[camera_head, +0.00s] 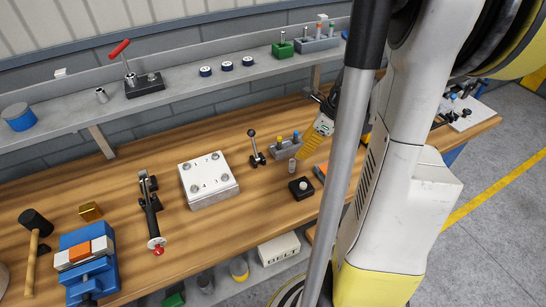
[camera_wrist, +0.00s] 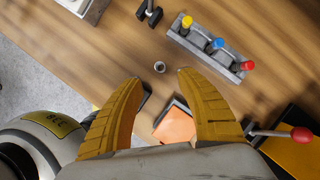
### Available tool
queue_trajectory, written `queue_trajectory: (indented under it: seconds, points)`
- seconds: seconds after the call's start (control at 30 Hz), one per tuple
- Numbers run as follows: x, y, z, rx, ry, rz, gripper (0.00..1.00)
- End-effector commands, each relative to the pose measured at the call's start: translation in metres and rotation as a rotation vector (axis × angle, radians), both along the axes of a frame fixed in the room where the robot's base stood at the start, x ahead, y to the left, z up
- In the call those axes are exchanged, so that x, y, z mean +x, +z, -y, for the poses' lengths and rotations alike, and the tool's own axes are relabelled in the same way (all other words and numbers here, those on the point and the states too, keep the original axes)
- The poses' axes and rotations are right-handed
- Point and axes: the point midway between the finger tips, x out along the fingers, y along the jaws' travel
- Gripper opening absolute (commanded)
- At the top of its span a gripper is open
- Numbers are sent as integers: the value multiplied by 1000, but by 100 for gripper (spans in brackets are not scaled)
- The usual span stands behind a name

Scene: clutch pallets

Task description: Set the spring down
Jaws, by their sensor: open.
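A small grey metal cylinder that looks like the spring (camera_head: 292,164) stands on the wooden bench. It also shows in the wrist view (camera_wrist: 160,67), just beyond the gap between my fingertips, with bare wood around it. Its coils are too small to make out. My gripper (camera_head: 308,154) has yellow ribbed fingers and reaches down to the right of the cylinder. In the wrist view my gripper (camera_wrist: 161,78) is open, its fingers spread wide with nothing between the tips. I see no contact between the fingers and the cylinder.
A grey block with coloured knobs (camera_wrist: 207,47) lies close beyond the cylinder. A black block with a knob (camera_head: 301,187) and an orange piece (camera_wrist: 175,126) lie nearby. A small lever stand (camera_head: 256,150) and a white plate (camera_head: 208,181) are to the left. Bare wood lies between.

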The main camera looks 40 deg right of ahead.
Motion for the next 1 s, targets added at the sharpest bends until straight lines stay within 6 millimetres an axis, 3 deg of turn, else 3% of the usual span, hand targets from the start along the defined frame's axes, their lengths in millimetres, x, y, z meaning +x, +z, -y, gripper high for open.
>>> queue_trajectory:
  seconds: [0.1, 0.37, 0.6, 0.87, 1.0]
  points:
    - [7, -20, -4, -2, 1, 0, 44]
    - [13, -37, -9, -3, 4, 1, 44]
    - [26, -71, -17, -4, 5, 0, 44]
    - [28, -74, -19, -4, 3, 0, 44]
    - [28, -74, -19, -4, 4, 0, 6]
